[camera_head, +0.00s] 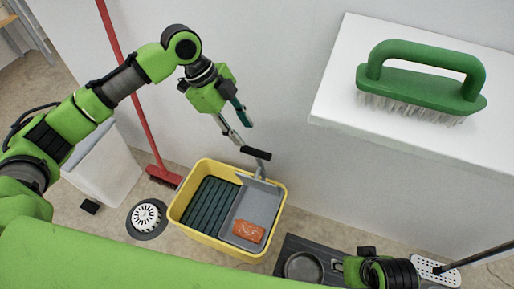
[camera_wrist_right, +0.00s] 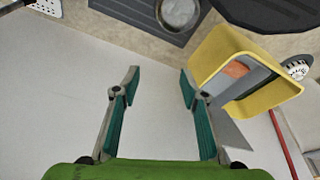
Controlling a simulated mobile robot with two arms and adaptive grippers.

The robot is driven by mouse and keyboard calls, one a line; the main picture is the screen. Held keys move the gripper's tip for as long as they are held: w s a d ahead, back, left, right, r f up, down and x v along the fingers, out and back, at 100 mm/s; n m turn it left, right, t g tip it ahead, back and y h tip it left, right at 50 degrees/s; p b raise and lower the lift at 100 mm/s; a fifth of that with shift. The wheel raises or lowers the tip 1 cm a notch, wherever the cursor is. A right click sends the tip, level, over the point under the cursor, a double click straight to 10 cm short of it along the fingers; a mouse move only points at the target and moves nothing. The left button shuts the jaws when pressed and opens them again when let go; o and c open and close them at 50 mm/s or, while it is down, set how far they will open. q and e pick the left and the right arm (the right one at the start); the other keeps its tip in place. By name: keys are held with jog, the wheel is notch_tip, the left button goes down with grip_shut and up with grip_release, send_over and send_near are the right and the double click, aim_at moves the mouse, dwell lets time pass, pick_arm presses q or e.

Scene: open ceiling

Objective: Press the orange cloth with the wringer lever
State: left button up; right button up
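The orange cloth (camera_head: 248,232) lies on the grey wringer plate (camera_head: 262,203) in the right part of the yellow bucket (camera_head: 181,200). The wringer lever (camera_head: 257,153) has a black handle and stands up at the bucket's back edge. My left gripper (camera_head: 243,132) is open and empty, its fingertips just above and left of the handle, seemingly apart from it. My right gripper (camera_wrist_right: 158,75) is open and empty in the right wrist view. That view also shows the yellow bucket (camera_wrist_right: 270,100) and part of the orange cloth (camera_wrist_right: 235,70), beyond the right finger.
A green brush (camera_head: 420,85) rests on a white ledge (camera_head: 335,110) at right. A red broom (camera_head: 163,176) leans at left. A round drain (camera_head: 146,216) is left of the bucket. A dark platform (camera_head: 325,255) and a white perforated mop head (camera_head: 428,270) are at right.

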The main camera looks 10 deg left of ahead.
aim_at(257, 151)
pick_arm(q)
jog(key=b+x, duration=0.1)
jog(key=x, duration=0.5)
jog(key=shift+f, duration=0.1)
jog(key=b+x, duration=0.1)
jog(key=x, duration=0.3)
jog(key=shift+d, duration=0.1)
jog(key=shift+b+x, duration=0.35)
jog(key=shift+x, duration=0.45)
pick_arm(e)
jog(key=shift+v, duration=1.45)
jog(key=shift+s+d, duration=0.1)
pick_arm(q)
grip_shut()
